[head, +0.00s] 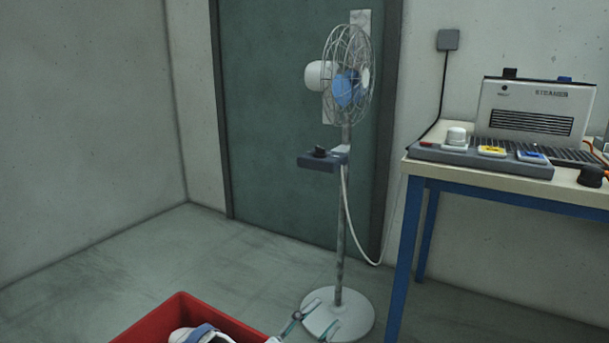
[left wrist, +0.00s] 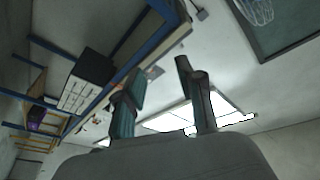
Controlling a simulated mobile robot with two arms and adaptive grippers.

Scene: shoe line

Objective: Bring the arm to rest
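My left gripper (head: 312,318) shows at the bottom of the head view, low in front of the fan's round base and to the right of the red crate. Its two fingers are apart with nothing visible between them. The left wrist view also shows the two fingers of the left gripper (left wrist: 163,88) spread, with only the room behind them. Most of the left arm is hidden below the head view. My right gripper is in neither view.
A red crate (head: 158,318) holds a white and blue item (head: 203,333), partly cut off. A standing fan (head: 341,225) is before the dark door (head: 270,120). Floor at left is clear.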

